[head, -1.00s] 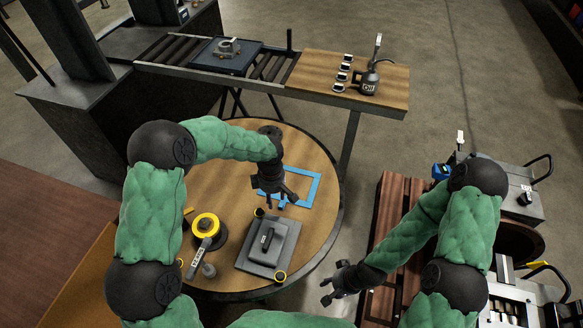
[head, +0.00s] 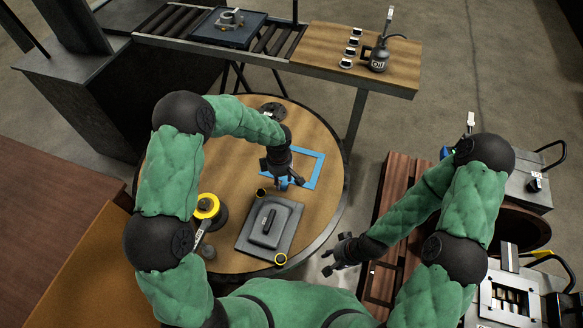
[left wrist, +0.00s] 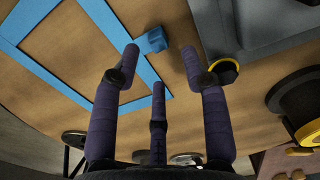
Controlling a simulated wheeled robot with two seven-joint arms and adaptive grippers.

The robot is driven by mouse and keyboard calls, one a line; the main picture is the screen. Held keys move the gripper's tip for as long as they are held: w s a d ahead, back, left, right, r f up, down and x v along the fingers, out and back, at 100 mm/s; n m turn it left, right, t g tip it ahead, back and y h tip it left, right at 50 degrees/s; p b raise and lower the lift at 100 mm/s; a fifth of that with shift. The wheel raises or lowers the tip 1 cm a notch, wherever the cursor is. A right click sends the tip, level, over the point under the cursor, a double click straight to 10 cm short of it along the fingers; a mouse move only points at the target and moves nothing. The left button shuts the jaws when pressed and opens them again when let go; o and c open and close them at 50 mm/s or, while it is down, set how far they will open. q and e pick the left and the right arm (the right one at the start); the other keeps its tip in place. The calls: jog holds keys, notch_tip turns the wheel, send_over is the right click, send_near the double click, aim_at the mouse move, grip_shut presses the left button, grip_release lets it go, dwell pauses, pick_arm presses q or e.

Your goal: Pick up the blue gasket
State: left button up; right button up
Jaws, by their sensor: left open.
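The blue gasket (head: 319,168) is a flat rectangular frame lying on the round wooden table (head: 328,208). In the left wrist view the gasket (left wrist: 45,73) fills the upper left, with a small raised blue block (left wrist: 152,40) at its near side. My left gripper (head: 289,183) is above the near-left part of the gasket and hides some of it. In the left wrist view its fingers (left wrist: 160,62) are spread with nothing between them, and the blue block is just beyond their tips. My right gripper (head: 332,262) is empty, with fingers apart, right of the table.
A grey cover plate (head: 270,226) with a handle lies near the gasket. An oil can (head: 377,58) stands on the back bench.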

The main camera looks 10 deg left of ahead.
aim_at(283, 186)
pick_arm(q)
jog(key=f, duration=0.3)
jog(key=shift+s+d+b, duration=0.2)
jog(key=shift+d+b, duration=0.1)
jog(key=shift+d, duration=0.05)
jog(key=shift+f, duration=0.35)
jog(key=shift+c, duration=0.3)
grip_shut()
jog(key=shift+r, duration=0.15)
